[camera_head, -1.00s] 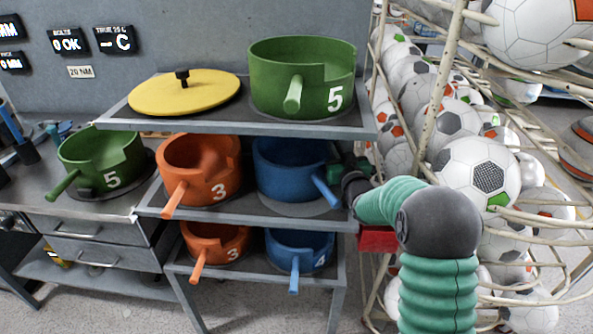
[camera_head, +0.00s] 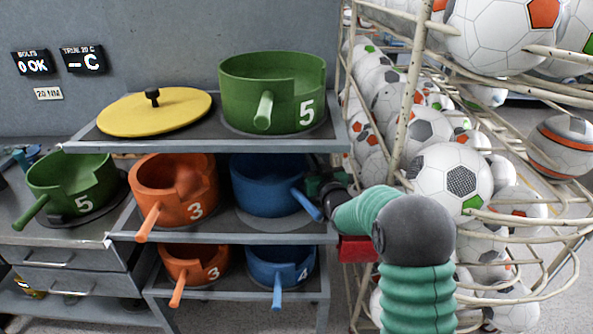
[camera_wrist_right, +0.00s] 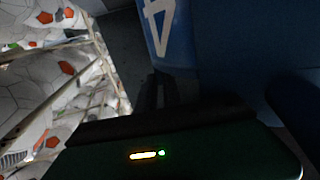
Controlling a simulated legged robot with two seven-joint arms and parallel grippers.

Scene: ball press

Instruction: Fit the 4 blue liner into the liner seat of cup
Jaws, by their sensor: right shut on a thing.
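A large blue pot-shaped piece (camera_head: 262,187) with a handle sits at the right of the middle shelf. My right gripper (camera_head: 318,186) is at its right side, beside the handle, and is shut on it. The right wrist view shows the blue surface with a white 4 (camera_wrist_right: 160,25) close to the gripper (camera_wrist_right: 160,92). Whether the piece is lifted off its dark round pad cannot be told. A smaller blue piece (camera_head: 279,265) marked 4, with its handle forward, stands on the bottom shelf below. Which of them is the liner is not clear. My left gripper is not in view.
Orange 3 pieces stand on the middle shelf (camera_head: 175,188) and bottom shelf (camera_head: 193,265). A green 5 pot (camera_head: 270,90) and yellow lid (camera_head: 155,112) are on top. Another green 5 (camera_head: 70,183) is on the left bench. A ball rack (camera_head: 405,100) is close at right.

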